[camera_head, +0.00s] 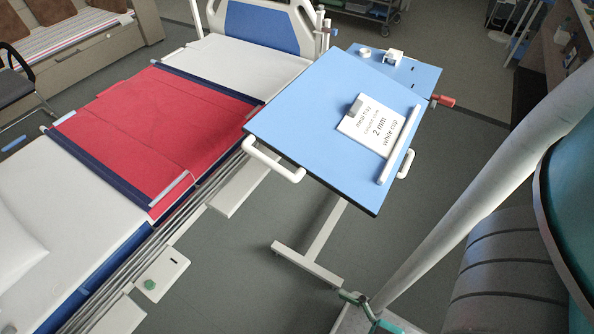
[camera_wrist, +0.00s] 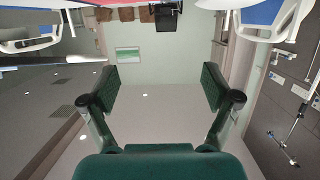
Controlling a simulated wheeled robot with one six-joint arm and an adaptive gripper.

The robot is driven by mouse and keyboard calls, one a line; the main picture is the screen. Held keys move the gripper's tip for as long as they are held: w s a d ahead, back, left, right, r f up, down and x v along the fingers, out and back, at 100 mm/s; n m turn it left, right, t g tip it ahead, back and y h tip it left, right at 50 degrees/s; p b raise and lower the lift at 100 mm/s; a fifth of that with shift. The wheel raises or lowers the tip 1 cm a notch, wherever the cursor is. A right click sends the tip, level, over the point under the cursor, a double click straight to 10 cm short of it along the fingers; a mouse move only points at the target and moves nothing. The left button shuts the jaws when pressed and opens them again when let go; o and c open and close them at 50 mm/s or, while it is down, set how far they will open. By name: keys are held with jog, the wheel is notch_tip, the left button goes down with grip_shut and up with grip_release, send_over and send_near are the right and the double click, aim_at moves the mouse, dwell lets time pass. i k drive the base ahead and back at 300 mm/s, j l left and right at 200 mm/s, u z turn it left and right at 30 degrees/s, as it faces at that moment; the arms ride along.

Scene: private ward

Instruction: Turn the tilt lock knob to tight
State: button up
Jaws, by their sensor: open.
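The red tilt lock knob (camera_head: 443,100) sticks out from the right side of the blue overbed table (camera_head: 320,95), just past the end of a white rail. Its marks are too small to read, so I cannot tell whether it is loose or tight. The large tabletop looks tilted. My gripper (camera_wrist: 160,86) shows in the wrist view with its two dark green pads wide apart and nothing between them. The knob cannot be made out in the wrist view, and I cannot make out my fingertips in the head view.
A printed card (camera_head: 371,124) lies on the tabletop beside a white bar (camera_head: 399,146). A small side top (camera_head: 420,74) holds a white ring and a clip-like piece. The bed with a red cover (camera_head: 150,125) stands left. Floor right of the table (camera_head: 440,150) looks clear.

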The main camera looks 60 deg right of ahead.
aim_at(432, 104)
jog(key=l+u, duration=0.1)
jog(key=u, duration=0.3)
jog(key=l+u, duration=0.1)
jog(key=u, duration=0.75)
jog(key=k+l+u, duration=0.1)
jog(key=u, duration=0.7)
jog(key=k+l+u, duration=0.15)
jog(key=u, duration=0.25)
jog(key=k+u, duration=0.5)
jog(key=k, duration=0.5)
jog(key=k+u, duration=0.15)
jog(key=k, duration=0.45)
jog(key=k+u, duration=0.1)
jog(key=k, duration=0.5)
jog(key=k+j+u, duration=0.15)
jog(key=k, duration=0.45)
jog(key=k+j+u, duration=0.1)
jog(key=k, duration=0.5)
jog(key=k+l+u, duration=0.15)
jog(key=k+u, duration=0.2)
jog(key=k, duration=1.15)
jog(key=k+z, duration=0.3)
jog(key=z, duration=0.15)
jog(key=k+z, duration=0.45)
jog(key=k+l+z, duration=0.1)
jog(key=z, duration=0.75)
jog(key=l, duration=0.1)
